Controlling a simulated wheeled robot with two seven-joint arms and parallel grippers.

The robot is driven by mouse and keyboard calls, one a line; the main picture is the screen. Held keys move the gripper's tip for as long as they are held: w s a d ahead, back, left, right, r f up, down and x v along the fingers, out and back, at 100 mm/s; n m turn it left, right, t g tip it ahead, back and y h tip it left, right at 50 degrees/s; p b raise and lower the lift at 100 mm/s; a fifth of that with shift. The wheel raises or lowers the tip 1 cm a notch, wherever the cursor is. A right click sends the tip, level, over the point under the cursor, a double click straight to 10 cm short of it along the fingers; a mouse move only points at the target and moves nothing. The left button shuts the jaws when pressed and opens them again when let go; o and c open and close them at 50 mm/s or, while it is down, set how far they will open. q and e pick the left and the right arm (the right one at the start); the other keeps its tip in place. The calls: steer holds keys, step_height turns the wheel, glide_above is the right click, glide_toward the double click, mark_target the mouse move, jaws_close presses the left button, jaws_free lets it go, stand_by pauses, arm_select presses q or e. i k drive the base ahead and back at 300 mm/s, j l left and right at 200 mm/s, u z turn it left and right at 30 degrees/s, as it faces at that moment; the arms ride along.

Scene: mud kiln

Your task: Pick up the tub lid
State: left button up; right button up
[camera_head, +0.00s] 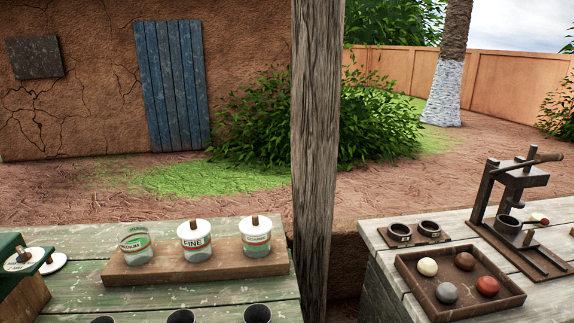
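Three clear tubs stand in a row on a brown wooden board (190,272) on the left table. The left tub (136,246) has no lid on and a green label ending in "DIUM". The middle tub (195,246), marked "FINE", wears a white lid (195,227) with a brown knob. The right tub (256,246) wears a similar white lid (256,225) with a brown knob. A loose white disc (54,264), likely a lid, lies at the far left beside a white round piece with a dark knob (22,261). Neither gripper is in view.
Several dark cups (181,317) show at the bottom edge. A wooden post (317,150) rises between the tables. The right table holds a tray (420,292) of coloured balls, two dark cups (400,232) and a metal press (515,200). A green box (10,250) stands at far left.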

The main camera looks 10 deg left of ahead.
mark_target(56, 261)
steer(key=u, duration=1.9)
steer(key=i+j, duration=0.2)
steer(key=j, duration=0.15)
steer(key=i+j, duration=0.2)
steer(key=j, duration=0.15)
steer(key=i+j, duration=0.2)
steer(key=j, duration=0.15)
steer(key=i+j, duration=0.2)
steer(key=j, duration=0.15)
